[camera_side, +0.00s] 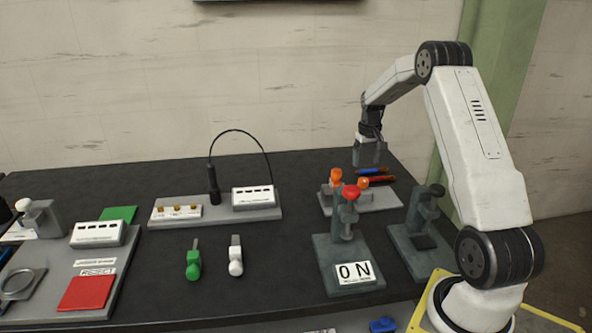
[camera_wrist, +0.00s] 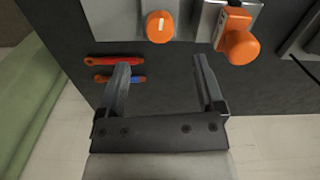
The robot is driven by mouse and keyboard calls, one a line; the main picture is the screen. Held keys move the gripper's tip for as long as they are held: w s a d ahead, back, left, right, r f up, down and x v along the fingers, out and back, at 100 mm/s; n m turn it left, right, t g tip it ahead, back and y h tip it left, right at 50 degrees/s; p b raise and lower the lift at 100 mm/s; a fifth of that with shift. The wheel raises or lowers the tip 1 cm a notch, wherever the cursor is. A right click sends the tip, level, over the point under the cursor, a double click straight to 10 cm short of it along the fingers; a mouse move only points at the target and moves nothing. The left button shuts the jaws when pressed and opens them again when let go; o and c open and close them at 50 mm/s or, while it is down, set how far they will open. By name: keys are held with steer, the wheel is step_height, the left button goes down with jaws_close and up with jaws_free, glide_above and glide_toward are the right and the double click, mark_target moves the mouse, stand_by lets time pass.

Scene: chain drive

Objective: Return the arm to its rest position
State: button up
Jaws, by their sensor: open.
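My gripper (camera_side: 370,152) is at the end of my raised, bent arm, above the back right part of the black table. Its two fingers are apart and nothing is between them. In the wrist view my gripper (camera_wrist: 165,85) points down over the dark table top. Beyond its fingertips are an orange knob (camera_wrist: 160,27) on a grey plate and a second orange knob (camera_wrist: 238,45) to its right.
A red-knobbed stand (camera_side: 345,215) with an "ON" sign and a dark stand (camera_side: 425,225) stand near my base. A green-handled tool (camera_side: 193,262) and a white-handled tool (camera_side: 235,258) lie mid-table. A red pad (camera_side: 86,293) is at the left. A wall stands behind the table.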

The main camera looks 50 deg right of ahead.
steer(key=w+a+r+n+t, duration=0.15)
steer(key=a+n, duration=0.25)
steer(key=a, duration=1.9)
steer(key=s+a+n, duration=0.1)
steer(key=s+a, duration=0.4)
steer(key=a, duration=0.3)
steer(key=s+a+n+t, duration=0.1)
steer(key=s+a+n, duration=0.1)
steer(key=s+a, duration=0.4)
steer(key=shift+a+f, duration=0.3)
steer(key=shift+a, duration=0.8)
steer(key=shift+w+r, duration=0.1)
